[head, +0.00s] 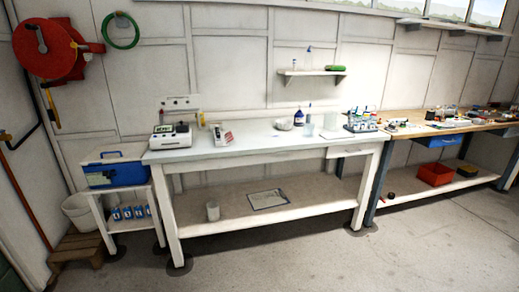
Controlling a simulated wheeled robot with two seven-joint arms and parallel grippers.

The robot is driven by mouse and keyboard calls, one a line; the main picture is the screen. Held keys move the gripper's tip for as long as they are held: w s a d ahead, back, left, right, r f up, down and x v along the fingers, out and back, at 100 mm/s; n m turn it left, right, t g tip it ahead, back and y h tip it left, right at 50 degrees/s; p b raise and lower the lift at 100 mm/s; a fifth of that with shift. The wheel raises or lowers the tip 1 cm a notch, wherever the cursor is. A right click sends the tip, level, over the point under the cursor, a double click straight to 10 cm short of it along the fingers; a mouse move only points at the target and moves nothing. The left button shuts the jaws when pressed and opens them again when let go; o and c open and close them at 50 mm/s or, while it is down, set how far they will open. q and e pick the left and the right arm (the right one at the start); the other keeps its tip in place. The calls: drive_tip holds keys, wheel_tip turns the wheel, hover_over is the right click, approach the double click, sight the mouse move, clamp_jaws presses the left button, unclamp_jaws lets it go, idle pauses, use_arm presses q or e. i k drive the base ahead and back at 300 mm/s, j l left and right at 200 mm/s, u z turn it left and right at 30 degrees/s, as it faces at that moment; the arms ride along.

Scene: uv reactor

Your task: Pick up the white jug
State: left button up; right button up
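A second pale, upright vessel (330,121) stands on the bench top, left of a rack of bottles. Neither of my grippers is in view.
The white bench (250,141) holds instruments at left and a dark blue bottle (299,117). A low stand with a blue case (115,172) and a white bucket (80,212) are at left. A wooden workbench (420,128) is at right. The front floor (330,265) is clear.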

sight(212, 207)
drive_tip(key=i+l+z, duration=0.3)
drive_tip(key=i, duration=0.5)
drive_tip(key=i+j+z, duration=0.1)
drive_tip(key=i+z, duration=0.15)
drive_tip(key=i, duration=0.5)
